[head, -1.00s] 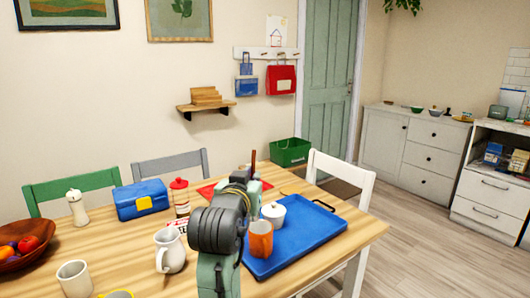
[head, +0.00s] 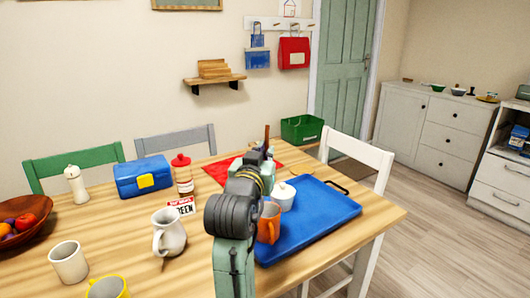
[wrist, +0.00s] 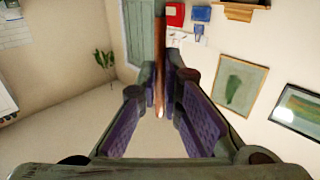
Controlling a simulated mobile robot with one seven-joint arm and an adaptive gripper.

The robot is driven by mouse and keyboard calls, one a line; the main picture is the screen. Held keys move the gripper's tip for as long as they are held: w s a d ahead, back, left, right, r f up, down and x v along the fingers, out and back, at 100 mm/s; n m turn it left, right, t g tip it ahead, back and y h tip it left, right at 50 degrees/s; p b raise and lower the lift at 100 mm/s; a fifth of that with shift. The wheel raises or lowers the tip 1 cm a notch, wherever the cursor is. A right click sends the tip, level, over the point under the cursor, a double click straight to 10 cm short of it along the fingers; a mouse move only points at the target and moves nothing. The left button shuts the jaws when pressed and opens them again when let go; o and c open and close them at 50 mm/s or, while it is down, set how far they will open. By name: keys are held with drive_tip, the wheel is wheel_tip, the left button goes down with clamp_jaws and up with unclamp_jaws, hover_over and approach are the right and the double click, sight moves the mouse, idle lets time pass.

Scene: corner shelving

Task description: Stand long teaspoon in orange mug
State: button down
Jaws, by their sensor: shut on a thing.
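The orange mug (head: 268,226) stands on the left part of the blue tray (head: 316,222) in the head view, its left side partly hidden by my arm. My gripper (head: 263,152) is beyond and above the mug in the picture. In the wrist view my gripper (wrist: 160,100) is shut on a long, thin brown thing, which looks like the long teaspoon (wrist: 159,65). Its brown end (head: 266,136) also points up above my gripper in the head view. The rest of the spoon is hidden. The mug is out of the wrist view.
A white lidded pot (head: 285,197) stands on the tray close to the mug. A white pitcher (head: 169,232), a red-topped bottle (head: 183,176) and a blue box (head: 143,177) stand to the left. A white chair (head: 358,165) is behind the table's right end.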

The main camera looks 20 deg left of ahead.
wheel_tip(320, 180, down, 10)
drive_tip(key=b, duration=0.6)
drive_tip(key=shift+b, duration=0.4)
drive_tip(key=c, duration=1.7)
unclamp_jaws()
drive_tip(key=shift+o, duration=0.2)
drive_tip(key=s, duration=0.7)
drive_tip(key=shift+s+d, duration=0.2)
drive_tip(key=shift+d, duration=0.25)
